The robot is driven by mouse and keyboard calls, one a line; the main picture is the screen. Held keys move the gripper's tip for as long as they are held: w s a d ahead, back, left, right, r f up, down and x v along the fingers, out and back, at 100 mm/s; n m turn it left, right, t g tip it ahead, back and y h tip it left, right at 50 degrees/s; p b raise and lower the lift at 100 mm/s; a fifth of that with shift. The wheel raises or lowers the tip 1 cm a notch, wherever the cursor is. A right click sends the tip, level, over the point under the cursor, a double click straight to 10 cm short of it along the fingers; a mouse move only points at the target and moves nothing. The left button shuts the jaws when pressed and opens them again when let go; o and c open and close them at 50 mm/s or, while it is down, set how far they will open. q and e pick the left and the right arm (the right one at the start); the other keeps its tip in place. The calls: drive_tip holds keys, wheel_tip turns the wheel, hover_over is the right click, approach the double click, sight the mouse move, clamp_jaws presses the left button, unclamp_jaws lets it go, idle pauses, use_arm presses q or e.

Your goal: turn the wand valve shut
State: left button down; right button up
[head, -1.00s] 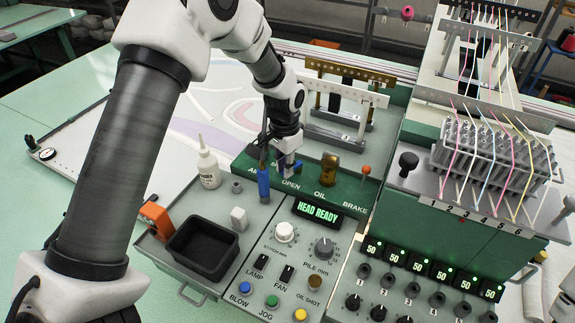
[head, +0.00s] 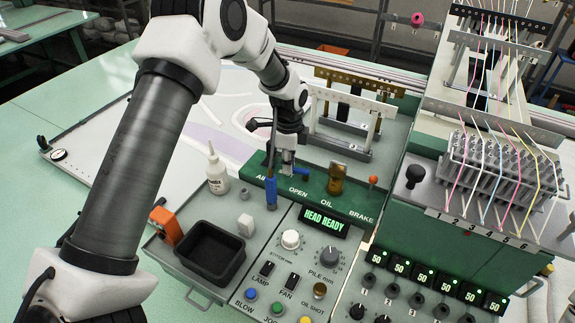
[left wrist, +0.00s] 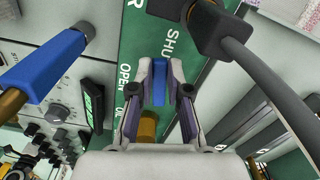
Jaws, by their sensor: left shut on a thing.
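The wand valve's blue lever (head: 302,173) shows just right of my left gripper (head: 288,167), above the OPEN label on the green panel (head: 262,166). In the left wrist view the lever (left wrist: 159,84) sits between the two fingertips (left wrist: 160,75), and the gripper is shut on it. The SHUT and OPEN labels show beside the fingers there. The fingers hide part of the valve in the head view. The blue-handled wand (head: 271,192) stands upright just left of the gripper; its blue handle (left wrist: 50,65) is at upper left in the wrist view. My right gripper is not in view.
An amber oil cup (head: 336,179) and the orange-topped brake lever (head: 373,182) stand to the right. A white bottle (head: 217,170) and a black tray (head: 210,252) are to the left. A dark hose (left wrist: 275,85) passes close to the fingers in the wrist view.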

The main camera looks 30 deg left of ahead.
use_arm(q)
drive_tip(key=shift+w+f+m, duration=0.15)
drive_tip(key=shift+m, duration=0.55)
drive_tip(key=shift+w+f+m, duration=0.15)
drive_tip(key=shift+m, duration=0.55)
drive_tip(key=c, duration=1.1)
unclamp_jaws()
drive_tip(key=shift+w, duration=0.1)
drive_tip(key=shift+w+d, duration=0.1)
drive_tip(key=shift+w, duration=0.1)
wheel_tip(320, 180, up, 12)
drive_tip(key=shift+r, duration=0.1)
drive_tip(key=shift+o, duration=0.2)
drive_tip(key=shift+w, duration=0.1)
